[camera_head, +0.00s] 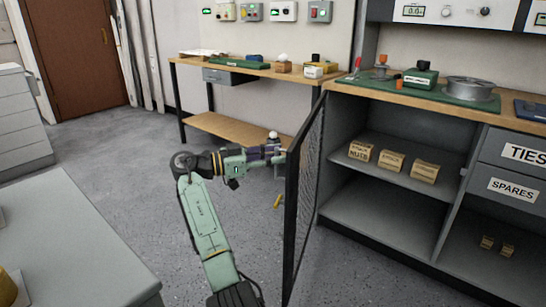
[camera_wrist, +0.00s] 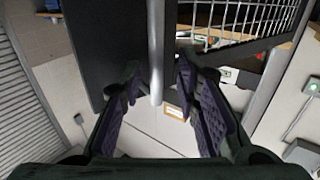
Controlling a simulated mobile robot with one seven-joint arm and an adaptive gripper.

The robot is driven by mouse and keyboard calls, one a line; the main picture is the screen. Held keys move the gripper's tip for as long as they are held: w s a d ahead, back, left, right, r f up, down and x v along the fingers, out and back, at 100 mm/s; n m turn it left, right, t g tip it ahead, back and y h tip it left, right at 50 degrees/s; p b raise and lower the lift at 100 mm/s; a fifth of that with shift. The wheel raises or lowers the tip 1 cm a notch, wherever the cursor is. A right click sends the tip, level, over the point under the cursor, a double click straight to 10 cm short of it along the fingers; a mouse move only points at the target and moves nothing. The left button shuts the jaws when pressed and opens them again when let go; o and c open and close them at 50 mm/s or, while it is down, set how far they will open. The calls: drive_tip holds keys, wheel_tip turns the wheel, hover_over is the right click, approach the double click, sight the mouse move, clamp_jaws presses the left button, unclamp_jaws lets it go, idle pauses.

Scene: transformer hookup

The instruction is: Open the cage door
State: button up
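The cage door (camera_head: 305,190), a dark frame with wire mesh, stands swung out from the cabinet in the head view, with the shelves behind it exposed. Its dark frame (camera_wrist: 105,45) and mesh (camera_wrist: 245,20) fill the top of the wrist view. A grey bar handle (camera_wrist: 156,50) runs down between the purple finger pads. My gripper (camera_head: 278,151) is at the left side of the door. In the wrist view my gripper (camera_wrist: 159,75) is open, with a finger on either side of the handle and visible gaps to it.
The cabinet shelf (camera_head: 400,150) holds several small cardboard boxes (camera_head: 392,161). Drawers labelled TIES (camera_head: 524,154) and SPARES (camera_head: 513,189) are at right. A workbench (camera_head: 240,72) stands behind my gripper. A grey counter (camera_head: 75,250) is at front left. Floor (camera_head: 110,150) between is clear.

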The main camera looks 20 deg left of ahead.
drive_tip(key=v, duration=0.7)
drive_tip(key=shift+s, duration=0.15)
drive_tip(key=shift+a, duration=0.1)
